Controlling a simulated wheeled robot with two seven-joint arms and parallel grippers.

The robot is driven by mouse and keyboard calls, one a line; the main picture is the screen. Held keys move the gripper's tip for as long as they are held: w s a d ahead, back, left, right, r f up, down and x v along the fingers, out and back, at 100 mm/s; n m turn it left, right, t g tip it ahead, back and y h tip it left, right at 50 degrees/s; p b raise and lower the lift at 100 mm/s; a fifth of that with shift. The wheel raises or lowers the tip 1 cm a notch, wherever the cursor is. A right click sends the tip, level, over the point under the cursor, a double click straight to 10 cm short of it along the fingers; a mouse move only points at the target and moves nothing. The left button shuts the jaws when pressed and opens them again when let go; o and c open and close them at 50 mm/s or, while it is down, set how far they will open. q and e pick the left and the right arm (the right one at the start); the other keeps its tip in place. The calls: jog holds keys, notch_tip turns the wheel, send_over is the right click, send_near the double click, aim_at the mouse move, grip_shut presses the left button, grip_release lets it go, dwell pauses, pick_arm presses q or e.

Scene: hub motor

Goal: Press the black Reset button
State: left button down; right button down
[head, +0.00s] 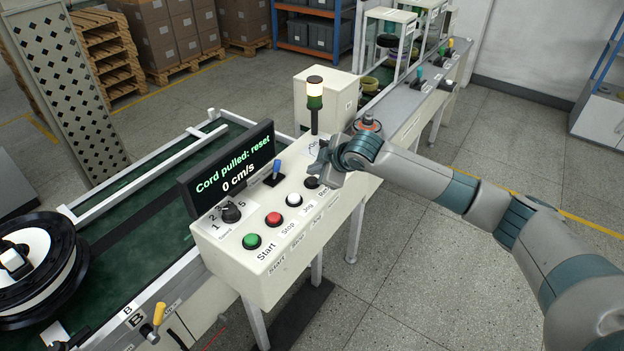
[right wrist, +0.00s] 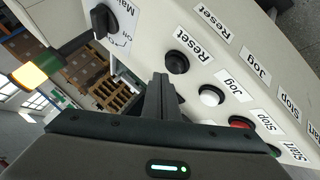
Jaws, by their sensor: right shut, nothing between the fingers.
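The black Reset button (head: 311,183) is on the sloped top of the cream control box (head: 230,250), at the right end of the button row, partly covered by my gripper in the head view. In the right wrist view the black button (right wrist: 177,62) shows whole beside its Reset label (right wrist: 187,42). My right gripper (head: 318,168) is shut and empty, just above and beside the button. In the right wrist view its closed fingertips (right wrist: 160,80) appear close to the button; I cannot tell whether they touch it. My left gripper is not in view.
White Jog (head: 294,199), red Stop (head: 273,218) and green Start (head: 252,241) buttons line the box. A display (head: 228,170) reads "Cord pulled: reset, 0 cm/s". A blue-handled lever (head: 275,173), a black dial (head: 231,213) and a lit signal lamp (head: 315,90) stand nearby.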

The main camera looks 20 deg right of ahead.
aim_at(315, 181)
jog(key=shift+f, duration=0.2)
dwell(0.5)
jog(key=shift+f, duration=0.2)
jog(key=shift+f, duration=0.6)
dwell(1.2)
jog(key=shift+r, duration=0.1)
jog(key=shift+r+p, duration=0.9)
jog(key=shift+p, duration=0.25)
notch_tip(315, 181, up, 5)
jog(key=p, duration=0.5)
dwell(0.5)
